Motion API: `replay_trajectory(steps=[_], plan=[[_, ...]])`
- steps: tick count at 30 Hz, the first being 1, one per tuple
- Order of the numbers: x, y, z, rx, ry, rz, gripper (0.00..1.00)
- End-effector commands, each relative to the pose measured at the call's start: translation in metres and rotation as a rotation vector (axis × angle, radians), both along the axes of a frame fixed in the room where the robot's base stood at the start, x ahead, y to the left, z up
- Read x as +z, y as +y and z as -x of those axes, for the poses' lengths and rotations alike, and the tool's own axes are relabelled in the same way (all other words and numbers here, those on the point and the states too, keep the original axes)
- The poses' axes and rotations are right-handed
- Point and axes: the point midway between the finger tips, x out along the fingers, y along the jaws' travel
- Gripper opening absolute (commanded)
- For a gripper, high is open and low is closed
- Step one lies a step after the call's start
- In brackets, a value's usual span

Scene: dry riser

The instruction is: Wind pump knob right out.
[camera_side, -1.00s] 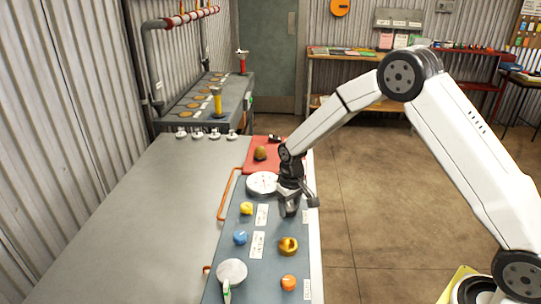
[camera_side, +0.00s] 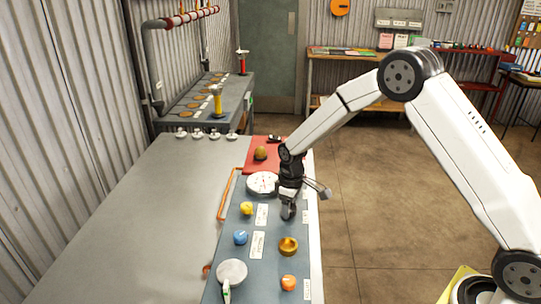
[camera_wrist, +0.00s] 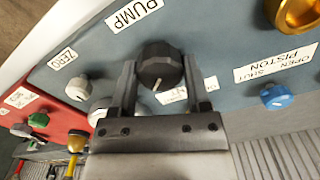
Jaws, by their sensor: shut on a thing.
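The pump knob (camera_wrist: 158,62) is a dark, faceted knob with a pale pointer line, beside the PUMP label (camera_wrist: 133,14) in the wrist view. My gripper (camera_wrist: 159,75) has one finger on each side of it and is shut on it. In the side view my gripper (camera_side: 288,212) reaches down to the right part of the grey-blue panel (camera_side: 266,222). The knob itself is hidden behind the gripper there.
Close by on the panel are a gauge (camera_side: 262,183), a yellow knob (camera_side: 246,208), a blue knob (camera_side: 240,237), a brass knob (camera_side: 288,246) and an orange knob (camera_side: 288,283). A small ZERO knob (camera_wrist: 78,89) is near my fingers. The bench's left side is clear.

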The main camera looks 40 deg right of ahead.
Motion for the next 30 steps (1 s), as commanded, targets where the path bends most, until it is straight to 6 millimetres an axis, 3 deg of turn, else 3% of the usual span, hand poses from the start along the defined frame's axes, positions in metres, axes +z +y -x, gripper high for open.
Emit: replay_trajectory(steps=[18,30], plan=[[-0.0001,-0.0008,0.0001,0.579,0.002,0.000,0.02],[-0.0001,-0.0010,-0.0001,0.821,0.002,0.000,0.02]])
